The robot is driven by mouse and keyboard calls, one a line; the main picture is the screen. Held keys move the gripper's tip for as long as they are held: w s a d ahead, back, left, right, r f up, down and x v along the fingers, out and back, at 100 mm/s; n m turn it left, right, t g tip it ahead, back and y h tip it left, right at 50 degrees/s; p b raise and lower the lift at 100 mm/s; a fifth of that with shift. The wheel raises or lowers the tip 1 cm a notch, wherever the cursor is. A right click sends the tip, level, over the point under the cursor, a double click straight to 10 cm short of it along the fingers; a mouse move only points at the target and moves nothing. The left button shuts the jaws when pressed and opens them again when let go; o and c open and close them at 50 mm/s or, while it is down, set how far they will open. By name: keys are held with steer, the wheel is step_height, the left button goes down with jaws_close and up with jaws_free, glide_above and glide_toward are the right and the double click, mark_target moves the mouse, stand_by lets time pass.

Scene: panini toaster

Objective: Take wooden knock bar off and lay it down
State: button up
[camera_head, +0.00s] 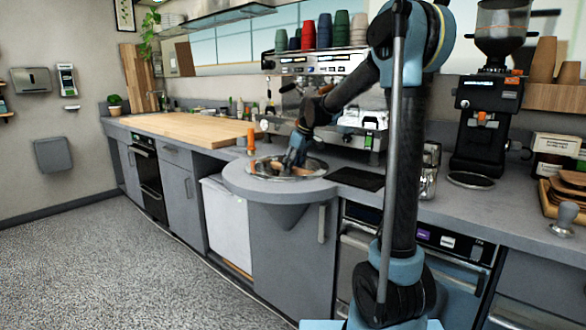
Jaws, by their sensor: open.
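The wooden knock bar (279,178) lies across a round metal knock-box opening (318,170) set in the rounded end of the grey counter. Only part of the brown bar shows; my gripper hides some of it. My gripper (290,166) is open and points down at the opening, right at the bar. I cannot tell whether its fingers touch the bar or are around it.
The grey counter (252,190) curves around the opening. An orange-topped item (250,140) stands just behind it at the left. A dark mat (357,179) lies to the right. The espresso machine (318,62) stands behind. A wooden board (185,126) covers the left counter.

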steer(key=shift+w+a+f, duration=0.1)
steer(key=shift+f, duration=0.25)
jaws_close()
steer(key=c, duration=0.8)
jaws_free()
steer(key=shift+c, duration=0.2)
jaws_close()
steer(key=shift+r, duration=1.6)
steer(key=shift+r, duration=1)
